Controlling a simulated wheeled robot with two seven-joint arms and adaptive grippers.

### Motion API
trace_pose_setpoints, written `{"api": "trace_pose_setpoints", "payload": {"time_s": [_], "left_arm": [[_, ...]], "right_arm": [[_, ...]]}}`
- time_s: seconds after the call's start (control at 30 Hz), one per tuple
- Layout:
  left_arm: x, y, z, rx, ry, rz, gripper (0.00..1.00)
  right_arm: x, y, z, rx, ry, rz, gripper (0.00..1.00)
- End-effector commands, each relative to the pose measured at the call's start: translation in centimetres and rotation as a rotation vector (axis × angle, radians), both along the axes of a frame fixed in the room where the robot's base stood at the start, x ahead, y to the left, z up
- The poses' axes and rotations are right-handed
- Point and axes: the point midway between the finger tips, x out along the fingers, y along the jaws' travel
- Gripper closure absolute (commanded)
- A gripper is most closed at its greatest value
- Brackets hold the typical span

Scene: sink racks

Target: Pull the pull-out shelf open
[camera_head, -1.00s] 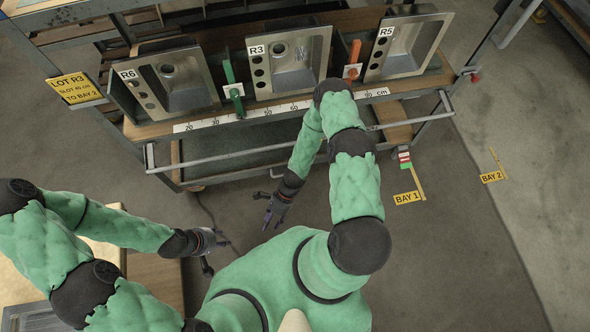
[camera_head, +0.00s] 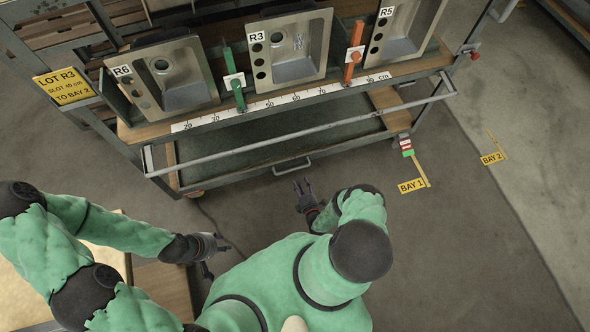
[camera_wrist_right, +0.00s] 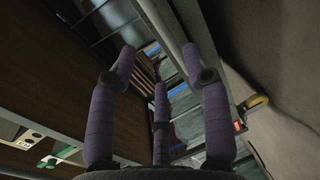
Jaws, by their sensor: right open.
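The pull-out shelf (camera_head: 250,140) is a dark green tray low in the rack, under the row of sinks. Its small grey handle (camera_head: 292,167) is on the near front edge. My right gripper (camera_head: 303,186) is just below the handle in the head view, fingers spread toward the rack and apart from the handle, as far as I can tell. In the right wrist view its fingers (camera_wrist_right: 160,85) are open with nothing between them. My left gripper (camera_head: 222,257) is open and empty, low and left of the rack.
A long grey bar (camera_head: 230,153) crosses in front of the shelf. Above it stand sinks R6 (camera_head: 172,80), R3 (camera_head: 290,45) and R5 (camera_head: 405,30), with a green divider (camera_head: 232,75) and an orange divider (camera_head: 353,52). Clear floor (camera_head: 430,250) lies to the right.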

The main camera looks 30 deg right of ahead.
Motion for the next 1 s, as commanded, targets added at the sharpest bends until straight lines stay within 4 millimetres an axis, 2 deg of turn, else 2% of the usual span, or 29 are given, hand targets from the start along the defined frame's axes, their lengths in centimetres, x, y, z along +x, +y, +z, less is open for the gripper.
{"api": "trace_pose_setpoints", "payload": {"time_s": [0.17,0.6,0.8,1.0], "left_arm": [[0.0,0.0,-0.6,0.000,-0.001,0.000,0.60],[0.0,0.0,-3.2,0.000,0.000,0.000,0.60],[0.0,0.0,-3.7,0.000,0.000,0.000,0.60],[0.0,0.0,-3.7,0.000,0.000,0.000,0.60]], "right_arm": [[1.5,-0.6,-0.4,-0.001,-0.007,-0.009,0.51],[8.5,-2.2,-2.0,-0.002,-0.006,-0.007,0.51],[9.9,-2.6,-2.2,-0.001,-0.004,-0.007,0.51],[10.1,-2.6,-2.1,0.000,-0.002,-0.008,0.51]]}}
